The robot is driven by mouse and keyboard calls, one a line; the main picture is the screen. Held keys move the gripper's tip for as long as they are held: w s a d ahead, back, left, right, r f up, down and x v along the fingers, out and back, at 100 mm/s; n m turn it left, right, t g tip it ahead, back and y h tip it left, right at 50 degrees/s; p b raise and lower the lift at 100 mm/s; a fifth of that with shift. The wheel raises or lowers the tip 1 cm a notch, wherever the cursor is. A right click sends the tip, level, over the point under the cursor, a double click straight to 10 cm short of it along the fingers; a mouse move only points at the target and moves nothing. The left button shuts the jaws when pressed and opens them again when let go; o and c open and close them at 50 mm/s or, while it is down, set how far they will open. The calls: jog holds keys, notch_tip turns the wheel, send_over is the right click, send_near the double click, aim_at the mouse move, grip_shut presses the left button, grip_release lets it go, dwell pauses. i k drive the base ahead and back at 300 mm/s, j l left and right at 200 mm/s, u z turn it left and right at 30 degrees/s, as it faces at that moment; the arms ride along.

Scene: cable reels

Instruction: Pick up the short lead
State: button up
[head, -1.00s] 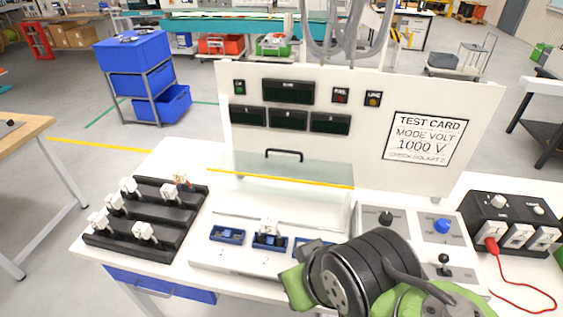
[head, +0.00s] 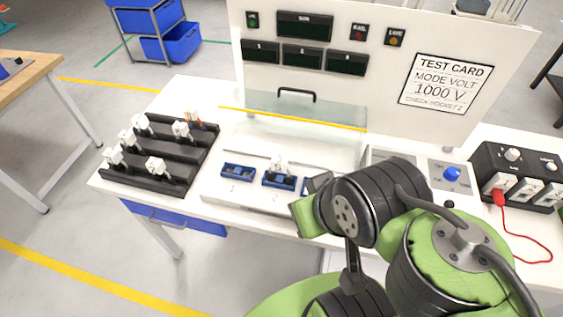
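A red lead (head: 523,237) runs from a red plug (head: 499,198) in the black box on the right and lies curved on the white bench. A black stepped rack (head: 152,176) on the left holds several white plug-like pieces (head: 183,130). A small piece with red and orange tips (head: 196,121) stands at the rack's back right corner. I cannot tell which of these is the short lead. My arm covers the front right of the bench, but my gripper cannot be made out.
The test panel (head: 345,83) stands behind a clear cover with a yellow edge (head: 292,120). A row of blue sockets (head: 238,172) lies before it, one holding a white piece (head: 279,166). The black box (head: 528,172) is at right. Bare bench shows between rack and sockets.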

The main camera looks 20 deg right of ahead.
aim_at(279, 163)
jog(key=i+j+z, duration=0.2)
jog(key=i+j, duration=0.7)
jog(key=j, duration=0.15)
